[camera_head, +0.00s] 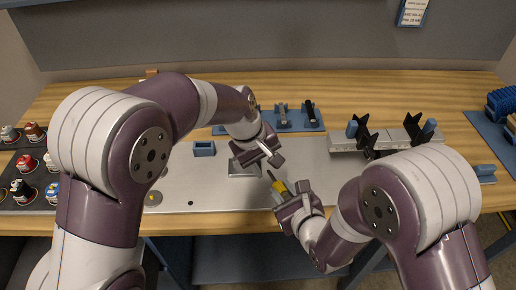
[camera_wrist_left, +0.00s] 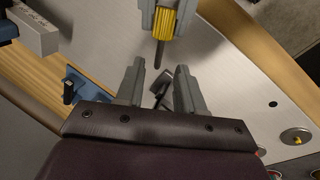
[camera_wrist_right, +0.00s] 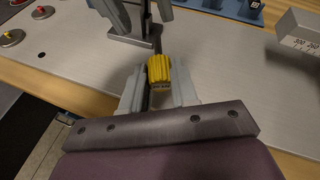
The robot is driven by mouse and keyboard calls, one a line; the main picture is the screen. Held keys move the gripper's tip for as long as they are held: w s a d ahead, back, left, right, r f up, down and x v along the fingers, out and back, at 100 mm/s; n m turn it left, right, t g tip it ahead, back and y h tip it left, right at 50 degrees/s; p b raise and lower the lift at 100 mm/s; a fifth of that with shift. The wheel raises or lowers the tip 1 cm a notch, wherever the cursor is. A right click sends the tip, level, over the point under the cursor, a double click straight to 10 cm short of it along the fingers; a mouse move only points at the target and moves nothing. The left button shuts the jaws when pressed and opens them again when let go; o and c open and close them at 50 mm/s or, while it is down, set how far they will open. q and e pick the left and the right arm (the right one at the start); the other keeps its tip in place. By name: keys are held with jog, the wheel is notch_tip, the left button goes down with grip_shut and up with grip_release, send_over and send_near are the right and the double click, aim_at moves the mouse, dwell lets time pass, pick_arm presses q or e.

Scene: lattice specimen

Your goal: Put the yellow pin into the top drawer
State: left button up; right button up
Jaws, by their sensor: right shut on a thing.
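The yellow pin, with a ribbed yellow grip and a thin dark shaft, shows in the right wrist view (camera_wrist_right: 159,69) and the left wrist view (camera_wrist_left: 161,25). My right gripper (camera_head: 287,194) is shut on its yellow grip, near the bench's front edge. The shaft points toward my left gripper (camera_head: 262,160). My left gripper is open, its two fingers (camera_wrist_left: 159,80) apart, with the shaft tip just beyond them. No drawer is clearly recognisable; a dark blue surface (camera_head: 225,262) lies below the bench front, partly behind my arms.
A metal plate (camera_head: 215,190) covers the bench's front middle. A small blue block (camera_head: 204,148), a blue rack (camera_head: 290,127) and a grey rail with black brackets (camera_head: 345,143) stand on the bench. Several colourful small items sit in a dark tray (camera_head: 8,163) at left.

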aim_at(269, 173)
pick_arm(q)
jog(key=x, duration=0.4)
jog(key=shift+f, duration=0.1)
grip_shut()
pick_arm(e)
jog(key=o, duration=1.1)
jog(key=shift+c, duration=0.2)
jog(key=shift+a+r, duration=0.1)
